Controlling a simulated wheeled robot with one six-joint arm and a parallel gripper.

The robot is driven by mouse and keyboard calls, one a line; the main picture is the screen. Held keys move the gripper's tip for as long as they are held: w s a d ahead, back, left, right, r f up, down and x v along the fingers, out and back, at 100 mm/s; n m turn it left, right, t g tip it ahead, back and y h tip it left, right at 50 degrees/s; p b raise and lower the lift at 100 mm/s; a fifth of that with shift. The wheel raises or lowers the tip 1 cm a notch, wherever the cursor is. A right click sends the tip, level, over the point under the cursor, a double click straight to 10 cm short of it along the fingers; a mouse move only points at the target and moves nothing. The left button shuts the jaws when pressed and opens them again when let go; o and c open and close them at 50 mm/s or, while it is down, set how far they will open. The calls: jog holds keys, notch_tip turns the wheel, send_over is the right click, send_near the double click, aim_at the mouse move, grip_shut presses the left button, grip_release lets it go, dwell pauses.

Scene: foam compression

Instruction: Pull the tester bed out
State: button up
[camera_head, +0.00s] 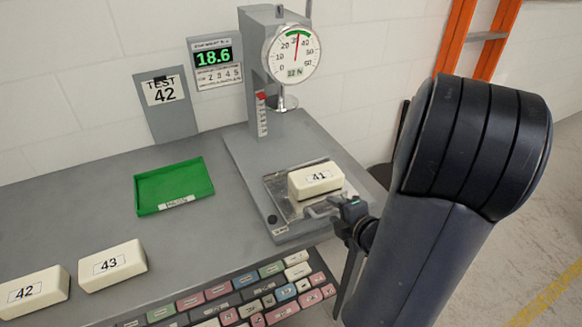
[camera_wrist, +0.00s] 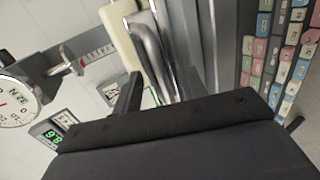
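The tester bed (camera_head: 281,188) is a shiny metal plate at the foot of the grey press. A cream foam block marked 41 (camera_head: 316,180) lies on it, to the front of the round presser foot (camera_head: 284,103). My gripper (camera_head: 333,211) is at the front right edge of the bed, by a grey handle (camera_head: 313,212). The wrist view shows the cream block (camera_wrist: 122,37) and a dark finger (camera_wrist: 125,97) close to grey metal bars. Whether the fingers are closed around the handle is hidden.
Foam blocks 42 (camera_head: 33,292) and 43 (camera_head: 112,265) lie at the bench's left front. A green tray (camera_head: 174,187) sits at mid-bench. A placard (camera_head: 164,90) reads TEST 42; the display (camera_head: 213,57) reads 18.6. Several coloured blocks (camera_head: 245,279) fill a rack below the front edge.

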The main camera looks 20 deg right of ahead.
jog(key=p+v, duration=0.1)
jog(key=v, duration=0.2)
jog(key=p+v, duration=0.2)
jog(key=shift+s+r, duration=0.25)
jog(key=shift+r, duration=0.15)
jog(key=shift+w+f, duration=0.35)
jog(key=b+x, duration=0.3)
jog(key=x, duration=0.2)
jog(key=shift+w+f, duration=0.1)
jog(key=shift+w, duration=0.95)
